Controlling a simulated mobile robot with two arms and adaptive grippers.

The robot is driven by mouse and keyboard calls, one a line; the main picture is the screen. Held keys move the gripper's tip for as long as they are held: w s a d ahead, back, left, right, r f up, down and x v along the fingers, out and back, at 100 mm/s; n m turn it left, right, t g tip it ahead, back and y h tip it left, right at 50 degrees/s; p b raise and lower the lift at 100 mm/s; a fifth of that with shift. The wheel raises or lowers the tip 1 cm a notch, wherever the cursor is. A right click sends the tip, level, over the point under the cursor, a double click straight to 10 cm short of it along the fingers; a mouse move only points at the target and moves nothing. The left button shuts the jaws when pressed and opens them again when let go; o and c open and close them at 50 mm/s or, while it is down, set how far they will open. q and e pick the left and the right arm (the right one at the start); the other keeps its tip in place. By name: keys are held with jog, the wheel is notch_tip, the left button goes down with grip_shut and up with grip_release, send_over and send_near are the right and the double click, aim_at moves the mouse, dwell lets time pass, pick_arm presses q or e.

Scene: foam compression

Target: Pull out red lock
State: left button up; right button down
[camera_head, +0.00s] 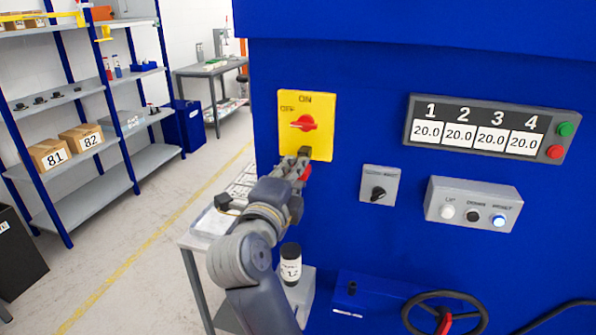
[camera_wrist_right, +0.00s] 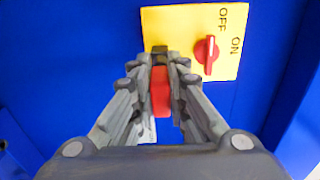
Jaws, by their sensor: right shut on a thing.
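The red lock (camera_wrist_right: 160,92) is between the fingers of my right gripper (camera_wrist_right: 160,62) in the right wrist view. The gripper is shut on it, at the lower part of the yellow switch panel. In the head view my right gripper (camera_head: 299,164) covers most of the lock, and a bit of red (camera_head: 305,173) shows beside the fingers. The yellow panel (camera_head: 321,143) carries a red rotary knob (camera_head: 304,123) and ON and OFF labels. A dark piece at the panel's lower edge touches or nearly touches the fingertips. My left gripper is not in view.
The blue machine (camera_head: 360,110) fills the right side, with a numbered display (camera_head: 487,131), a grey button box (camera_head: 473,204), a small black knob (camera_head: 378,193) and a handwheel (camera_head: 445,315) below. A labelled bottle (camera_head: 291,264) stands under my arm. Shelves (camera_head: 95,190) stand at left.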

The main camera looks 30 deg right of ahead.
jog(key=shift+s+a, duration=0.1)
jog(key=shift+a, duration=0.1)
dwell(0.6)
jog(key=shift+s+a, duration=0.3)
jog(key=shift+a, duration=0.05)
